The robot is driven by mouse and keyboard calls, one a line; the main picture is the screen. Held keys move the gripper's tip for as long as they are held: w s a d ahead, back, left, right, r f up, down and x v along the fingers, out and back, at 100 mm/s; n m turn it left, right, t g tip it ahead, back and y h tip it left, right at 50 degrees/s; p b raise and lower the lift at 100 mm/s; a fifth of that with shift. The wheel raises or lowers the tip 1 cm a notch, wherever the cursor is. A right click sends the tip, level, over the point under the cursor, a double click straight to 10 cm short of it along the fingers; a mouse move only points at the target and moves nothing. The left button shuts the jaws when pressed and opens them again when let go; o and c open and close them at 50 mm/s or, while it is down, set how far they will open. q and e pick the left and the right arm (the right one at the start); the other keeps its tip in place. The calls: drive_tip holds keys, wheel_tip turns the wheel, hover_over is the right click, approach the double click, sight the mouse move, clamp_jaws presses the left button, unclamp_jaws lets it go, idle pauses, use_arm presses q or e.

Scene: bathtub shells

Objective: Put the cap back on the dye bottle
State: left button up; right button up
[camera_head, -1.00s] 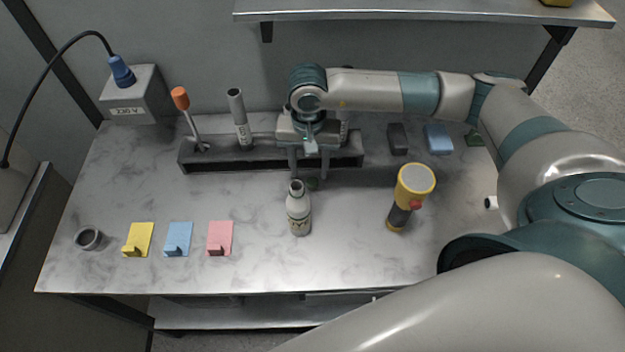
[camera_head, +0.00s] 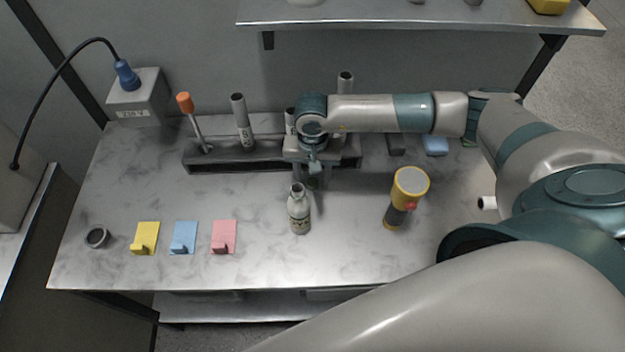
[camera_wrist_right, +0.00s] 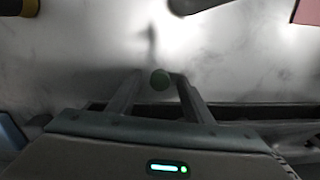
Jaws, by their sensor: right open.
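The dye bottle (camera_head: 299,213) stands upright and uncapped on the table, in front of my right gripper. A small round green thing, probably the cap (camera_wrist_right: 160,79), lies between the fingertips of my right gripper in the right wrist view. In the head view it is hidden by the gripper. My right gripper (camera_head: 313,183) points down at the front of the dark rack, behind the bottle. Its fingers are open (camera_wrist_right: 156,76), one on each side of the green thing. I cannot tell whether they touch it. My left gripper is out of view.
The dark rack (camera_head: 230,161) holds an orange-handled tool (camera_head: 186,103) and grey tubes (camera_head: 240,115). A yellow torch (camera_head: 409,185) stands right of the bottle. Yellow (camera_head: 146,235), blue (camera_head: 184,235) and pink (camera_head: 224,235) hooks and a grey ring (camera_head: 96,237) lie left.

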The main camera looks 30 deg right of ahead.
sight(313, 182)
drive_tip(key=c, duration=1.1)
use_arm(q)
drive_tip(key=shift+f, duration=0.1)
use_arm(e)
drive_tip(key=shift+r, duration=0.1)
drive_tip(key=shift+w+r+b, duration=0.1)
drive_tip(key=shift+r+b, duration=0.6)
drive_tip(key=shift+b, duration=0.05)
wheel_tip(313, 182, up, 2)
drive_tip(key=shift+r+b, duration=0.2)
drive_tip(key=shift+b, duration=0.65)
use_arm(q)
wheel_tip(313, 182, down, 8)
drive_tip(key=b, duration=0.4)
drive_tip(key=shift+b, duration=0.3)
use_arm(e)
drive_tip(key=s+r, duration=0.7)
drive_tip(key=s, duration=0.5)
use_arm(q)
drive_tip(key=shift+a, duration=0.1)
use_arm(e)
drive_tip(key=shift+w, duration=0.1)
